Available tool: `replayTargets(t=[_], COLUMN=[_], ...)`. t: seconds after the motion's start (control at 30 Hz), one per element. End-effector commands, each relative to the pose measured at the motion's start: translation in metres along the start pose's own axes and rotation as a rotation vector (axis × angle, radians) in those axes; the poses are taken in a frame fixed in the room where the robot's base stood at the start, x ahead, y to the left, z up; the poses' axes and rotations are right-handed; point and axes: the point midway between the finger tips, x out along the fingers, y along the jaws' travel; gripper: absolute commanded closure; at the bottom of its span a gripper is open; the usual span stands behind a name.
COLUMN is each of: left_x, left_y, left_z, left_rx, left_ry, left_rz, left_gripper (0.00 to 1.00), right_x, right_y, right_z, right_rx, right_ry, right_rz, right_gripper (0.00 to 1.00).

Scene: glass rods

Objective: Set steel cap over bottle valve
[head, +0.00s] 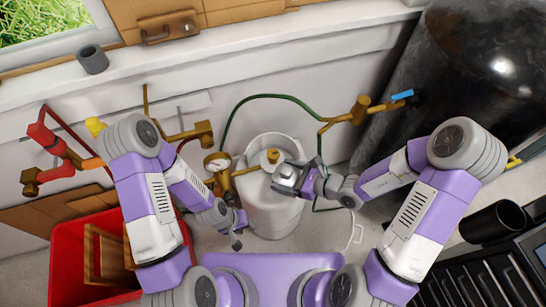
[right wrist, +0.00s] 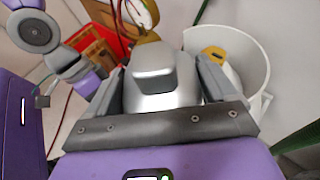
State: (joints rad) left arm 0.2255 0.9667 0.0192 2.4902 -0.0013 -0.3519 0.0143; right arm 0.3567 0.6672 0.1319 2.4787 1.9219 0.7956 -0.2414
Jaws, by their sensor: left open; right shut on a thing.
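A steel cap (head: 286,172) is held between the fingers of my right gripper (head: 297,180), just right of the bottle's valve. The silver cap (right wrist: 155,82) fills the middle of the right wrist view, between both fingers. The white bottle (head: 268,215) stands upright in the centre of the head view. Its brass valve (head: 272,156) is uncovered on top, and its yellow top (right wrist: 213,53) shows behind the cap in the wrist view. My left gripper (head: 238,232) is open and empty, low and left of the bottle.
A brass regulator with a gauge (head: 217,162) sits left of the valve. A green hose (head: 265,97) arches behind to a wall valve (head: 358,110). A red crate (head: 75,262) stands at left, a dark tank (head: 470,65) at right. A white lid-like ring (head: 357,238) lies right of the bottle.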

Motion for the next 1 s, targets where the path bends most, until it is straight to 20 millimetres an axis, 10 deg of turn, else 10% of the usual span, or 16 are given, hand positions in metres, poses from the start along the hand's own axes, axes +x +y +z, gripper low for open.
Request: replayTargets(t=[0.5, 1.0], left_x=[0.000, 0.021], left_y=[0.000, -0.008], left_z=[-0.001, -0.002], left_rx=[0.001, 0.001], left_ry=[0.002, 0.002], left_rz=[0.001, 0.001], left_gripper=[0.57, 0.57], right_x=[0.083, 0.103], right_y=[-0.089, -0.086], right_z=[0.039, -0.020], right_rx=[-0.003, 0.004], right_ry=[-0.006, -0.002], right_rz=[0.000, 0.001], right_gripper=[0.52, 0.52])
